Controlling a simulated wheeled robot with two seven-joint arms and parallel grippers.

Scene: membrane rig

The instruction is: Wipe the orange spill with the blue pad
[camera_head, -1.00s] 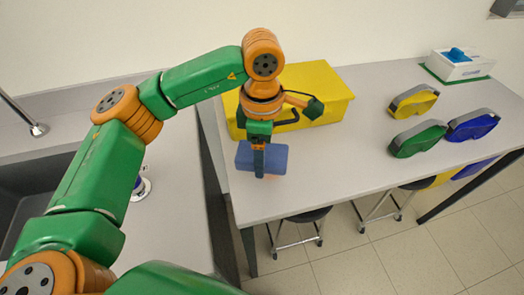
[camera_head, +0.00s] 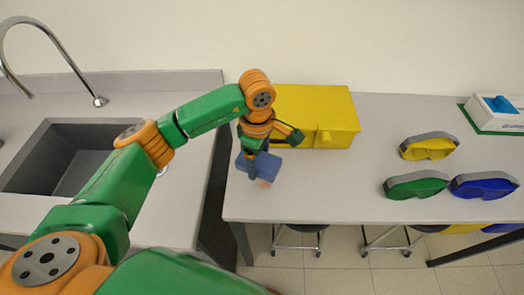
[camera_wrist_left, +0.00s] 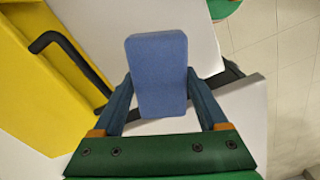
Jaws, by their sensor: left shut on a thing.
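The blue pad (camera_head: 266,168) is a block held at the lower end of my left arm, near the left end of the grey table. My left gripper (camera_head: 250,172) is shut on it. In the left wrist view the pad (camera_wrist_left: 158,72) sits between the two fingers of the gripper (camera_wrist_left: 160,92). A small orange patch of the spill (camera_head: 263,183) shows on the tabletop just below the pad. The rest of it seems hidden behind the pad and gripper. I cannot tell whether the pad touches the table. My right gripper is not in view.
A yellow box (camera_head: 318,112) stands close behind and right of the pad; its black handle (camera_wrist_left: 62,52) shows in the wrist view. Yellow (camera_head: 430,146), green (camera_head: 416,186) and blue goggles (camera_head: 484,186) lie farther right. A sink (camera_head: 70,160) is at left. The table's middle is clear.

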